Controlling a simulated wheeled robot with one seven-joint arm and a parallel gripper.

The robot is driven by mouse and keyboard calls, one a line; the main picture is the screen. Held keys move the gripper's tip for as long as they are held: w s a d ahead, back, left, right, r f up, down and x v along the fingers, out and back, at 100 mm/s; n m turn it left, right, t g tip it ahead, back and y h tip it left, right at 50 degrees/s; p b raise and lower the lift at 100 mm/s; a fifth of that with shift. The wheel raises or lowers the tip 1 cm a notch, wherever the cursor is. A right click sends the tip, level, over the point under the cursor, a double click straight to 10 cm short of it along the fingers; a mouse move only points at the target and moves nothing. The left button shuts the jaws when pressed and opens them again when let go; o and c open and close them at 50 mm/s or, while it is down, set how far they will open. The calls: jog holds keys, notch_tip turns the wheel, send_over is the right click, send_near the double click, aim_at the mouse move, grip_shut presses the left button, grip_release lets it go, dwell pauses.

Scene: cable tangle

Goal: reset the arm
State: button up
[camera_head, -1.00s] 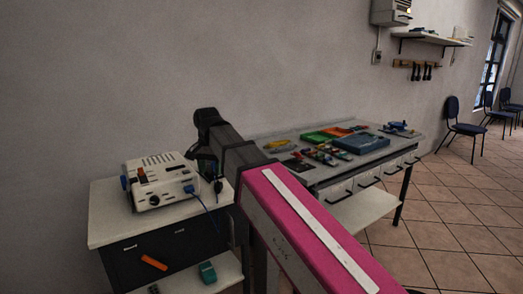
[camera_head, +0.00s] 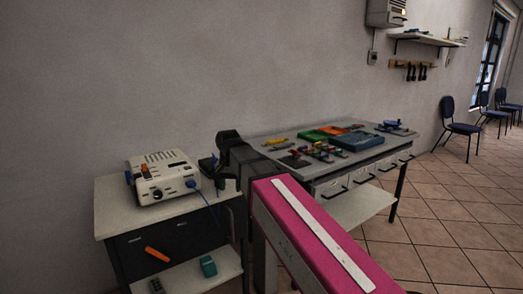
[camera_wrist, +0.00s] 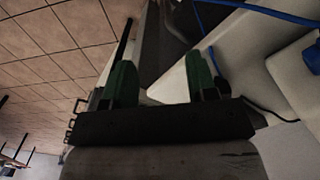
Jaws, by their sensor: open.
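My gripper (camera_wrist: 161,82) is open and empty in the wrist view, with its two green fingers apart. In the head view my pink and black arm reaches forward, and my gripper (camera_head: 208,168) is partly hidden at its far end, just right of a white device (camera_head: 162,178). The device stands on a small white-topped cabinet (camera_head: 118,215). A blue cable (camera_head: 208,205) runs from the device over the cabinet's front edge. It also shows in the wrist view (camera_wrist: 262,11), above and right of the fingers.
A grey workbench (camera_head: 290,137) with trays, tools and small parts stands behind my arm on the right. An orange object (camera_head: 157,254) shows at the cabinet front, and a teal object (camera_head: 208,266) lies on its lower shelf. Tiled floor (camera_head: 455,220) is open at right.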

jog(key=s+d+f+n, duration=0.1)
jog(key=s+d+f, duration=0.2)
jog(key=d+f, duration=1.1)
jog(key=s+d+f, duration=0.3)
jog(key=d+f, duration=1.1)
jog(key=d, duration=0.2)
jog(key=shift+d+f+n, duration=0.2)
jog(key=shift+f+n, duration=0.15)
jog(key=shift+n, duration=0.05)
jog(key=shift+s, duration=0.1)
